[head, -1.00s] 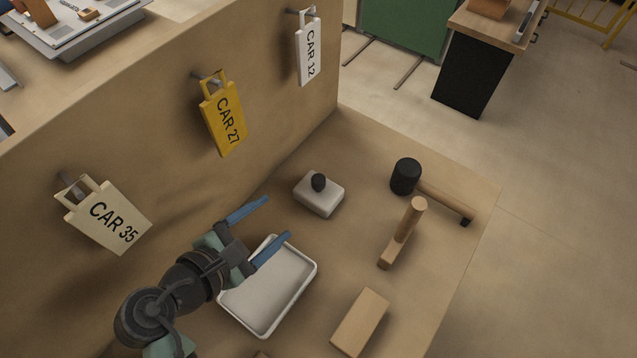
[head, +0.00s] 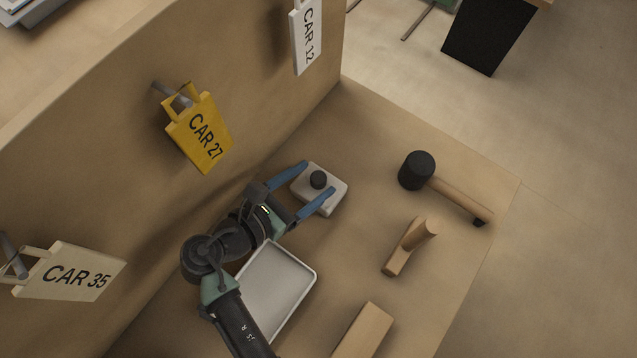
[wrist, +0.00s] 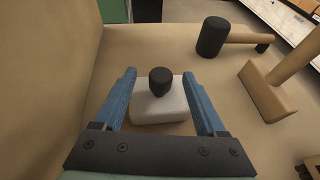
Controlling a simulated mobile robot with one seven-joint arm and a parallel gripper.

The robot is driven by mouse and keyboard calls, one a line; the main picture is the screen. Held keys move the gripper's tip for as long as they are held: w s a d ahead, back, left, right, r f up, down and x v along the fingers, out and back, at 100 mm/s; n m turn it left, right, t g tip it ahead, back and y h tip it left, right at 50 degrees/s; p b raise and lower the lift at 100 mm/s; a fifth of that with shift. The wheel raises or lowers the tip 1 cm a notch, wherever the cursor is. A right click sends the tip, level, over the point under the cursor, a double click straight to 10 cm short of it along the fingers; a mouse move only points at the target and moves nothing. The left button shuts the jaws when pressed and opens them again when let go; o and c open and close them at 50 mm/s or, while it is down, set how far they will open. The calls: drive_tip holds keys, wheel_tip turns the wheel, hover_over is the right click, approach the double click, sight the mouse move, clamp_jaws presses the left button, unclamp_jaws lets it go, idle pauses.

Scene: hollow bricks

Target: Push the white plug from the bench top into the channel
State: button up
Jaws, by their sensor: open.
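A white block with a black knob on top, which looks like the plug (head: 332,176), rests on the bench top (head: 385,135). The plug also shows in the wrist view (wrist: 163,110), with its knob upright. My gripper (head: 319,178) is open, with one blue finger on either side of the plug. In the wrist view my gripper (wrist: 159,74) has the plug between its fingers, and I cannot tell whether they touch it. I cannot make out a channel in either view.
A white tray (head: 309,283) lies under and beside my arm. A black-headed mallet (head: 416,171), a wooden tool with an upright handle (head: 405,250) and a wooden block (head: 364,333) lie to the right. Tags, including yellow CAR 27 (head: 202,135), hang on the wall at left.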

sight(324, 174)
drive_tip(key=x, duration=0.6)
drive_tip(key=shift+s+f, duration=0.1)
drive_tip(key=shift+s, duration=0.05)
clamp_jaws()
